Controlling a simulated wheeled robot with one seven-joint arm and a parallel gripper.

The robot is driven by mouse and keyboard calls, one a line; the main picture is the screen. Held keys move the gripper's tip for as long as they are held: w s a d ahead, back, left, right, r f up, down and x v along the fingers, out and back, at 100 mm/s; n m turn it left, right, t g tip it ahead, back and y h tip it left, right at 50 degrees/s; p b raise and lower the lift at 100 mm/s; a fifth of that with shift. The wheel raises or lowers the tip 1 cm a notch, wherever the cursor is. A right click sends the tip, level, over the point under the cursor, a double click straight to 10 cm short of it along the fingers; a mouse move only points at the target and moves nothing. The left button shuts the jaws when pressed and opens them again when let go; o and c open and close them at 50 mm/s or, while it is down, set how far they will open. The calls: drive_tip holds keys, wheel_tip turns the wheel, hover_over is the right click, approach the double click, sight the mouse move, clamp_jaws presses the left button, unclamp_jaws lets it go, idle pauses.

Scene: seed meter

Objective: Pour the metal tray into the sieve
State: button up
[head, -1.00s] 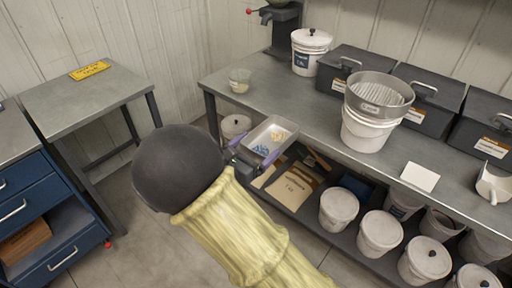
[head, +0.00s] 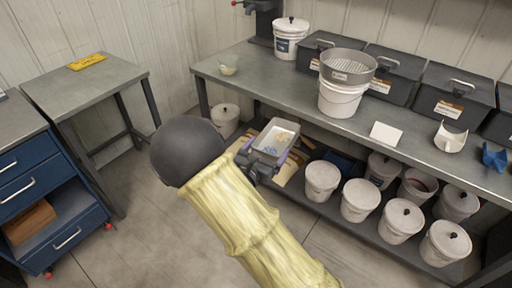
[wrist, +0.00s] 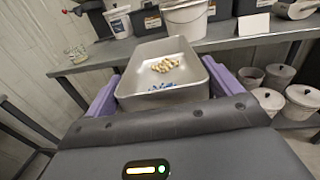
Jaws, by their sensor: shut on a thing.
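My gripper (wrist: 163,98) is shut on the metal tray (wrist: 195,50), with a purple finger on each side of it. The tray holds a pale yellow heap and some blue bits. In the head view the tray (head: 291,126) is held level in front of the bench edge, below and left of the sieve. The round metal sieve (head: 348,74) sits on top of a white bucket (head: 340,100) on the bench. The sieve is not in the wrist view; only a white bucket shows at its top.
Dark lidded bins (head: 452,95) line the back of the bench (head: 270,85). A small clear cup (head: 228,70), a lidded bucket (head: 291,38), a white card (head: 385,133) and a white scoop (head: 450,138) stand on it. Several buckets (head: 360,198) fill the lower shelf.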

drive_tip(key=d+f+n+t+y, duration=0.1)
drive_tip(key=d+f+n+y, duration=0.1)
drive_tip(key=d+f, duration=0.8)
drive_tip(key=shift+s+d+f+n+t+y, duration=0.3)
drive_tip(key=shift+s+f+y, duration=0.15)
drive_tip(key=shift+f+y, duration=0.45)
drive_tip(key=shift+w, duration=0.15)
